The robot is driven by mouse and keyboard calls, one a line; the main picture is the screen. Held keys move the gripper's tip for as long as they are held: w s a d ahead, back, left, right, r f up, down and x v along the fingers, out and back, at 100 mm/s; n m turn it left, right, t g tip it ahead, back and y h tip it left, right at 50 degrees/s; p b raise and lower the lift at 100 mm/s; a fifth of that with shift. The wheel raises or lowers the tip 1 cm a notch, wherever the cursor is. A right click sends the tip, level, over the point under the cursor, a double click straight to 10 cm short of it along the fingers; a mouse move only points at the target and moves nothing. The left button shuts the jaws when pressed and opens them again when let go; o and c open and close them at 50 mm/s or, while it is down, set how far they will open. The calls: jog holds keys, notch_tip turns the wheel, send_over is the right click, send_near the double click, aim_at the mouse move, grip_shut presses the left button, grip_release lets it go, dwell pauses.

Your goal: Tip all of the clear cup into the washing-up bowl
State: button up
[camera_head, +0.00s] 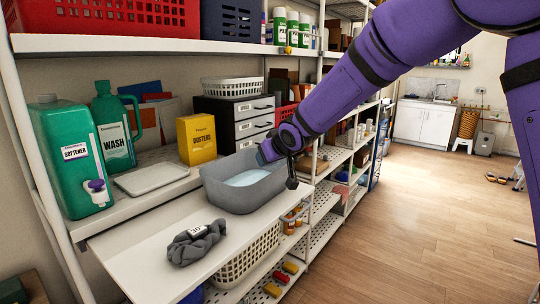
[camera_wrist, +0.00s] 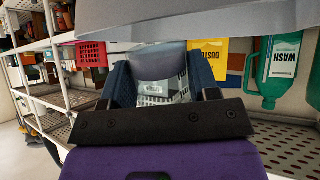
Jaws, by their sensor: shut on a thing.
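The grey washing-up bowl (camera_head: 240,198) stands on the white shelf board in the head view, with a pale blue, water-like surface inside. In the wrist view, which is upside down, a grey wall that looks like the bowl's (camera_wrist: 200,25) crosses the top. My gripper (camera_head: 268,152) is at the bowl's far right rim, slightly above it. It is shut on the clear cup, a translucent shape (camera_wrist: 160,62) between the fingers in the wrist view. In the head view the cup is mostly hidden by the gripper.
A yellow dusters box (camera_head: 197,139), a green wash bottle (camera_head: 113,130) and a softener container (camera_head: 72,155) stand left of the bowl. A drawer unit (camera_head: 236,120) is behind it. A grey cloth bundle (camera_head: 196,243) lies in front. An upper shelf (camera_head: 160,45) overhangs.

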jog(key=shift+w+a+f+n+g+h, duration=0.15)
jog(key=shift+w+a+f+g+h, duration=0.1)
jog(key=shift+w+a+g+h, duration=0.3)
jog(key=shift+w+a+f+n+g+h, duration=0.2)
jog(key=shift+w+a+g+h, duration=0.15)
jog(key=shift+a, duration=0.25)
jog(key=shift+w+a+f+g+h, duration=0.3)
jog(key=shift+a+f+g+h, duration=0.15)
jog(key=shift+g+h, duration=0.25)
jog(key=shift+f+n+g+h, duration=0.1)
jog(key=shift+n+g+h, duration=0.15)
jog(key=shift+g+h, duration=0.25)
